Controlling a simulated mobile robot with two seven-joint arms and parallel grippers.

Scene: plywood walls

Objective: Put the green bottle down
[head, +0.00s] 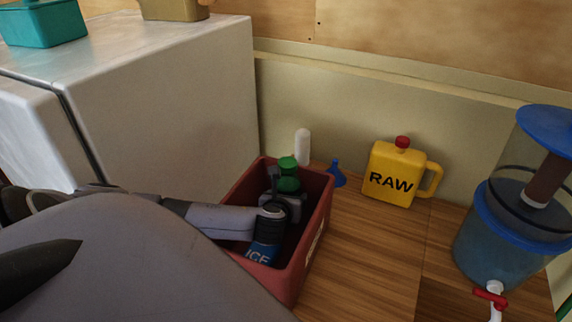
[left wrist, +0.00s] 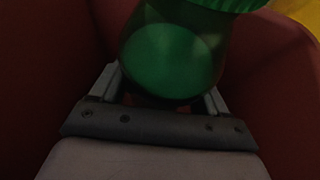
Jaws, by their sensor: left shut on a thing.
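The green bottle (head: 288,182) with its green cap is inside the red crate (head: 318,205), near the crate's back wall. It looks roughly upright. My left gripper (head: 282,197) reaches down into the crate from the left and is shut on the bottle. In the left wrist view the bottle (left wrist: 172,58) sits between the two fingers (left wrist: 162,92), with red crate walls around it. The bottle's base is hidden, so I cannot tell whether it touches the crate floor. My right gripper is not in view.
A blue item marked "ICE" (head: 263,252) is in the crate. Beside the crate on the wooden counter (head: 365,260) are a blue funnel (head: 337,175), white bottle (head: 303,147), yellow RAW jug (head: 393,175) and blue water dispenser (head: 505,240). A white cabinet (head: 170,100) stands left.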

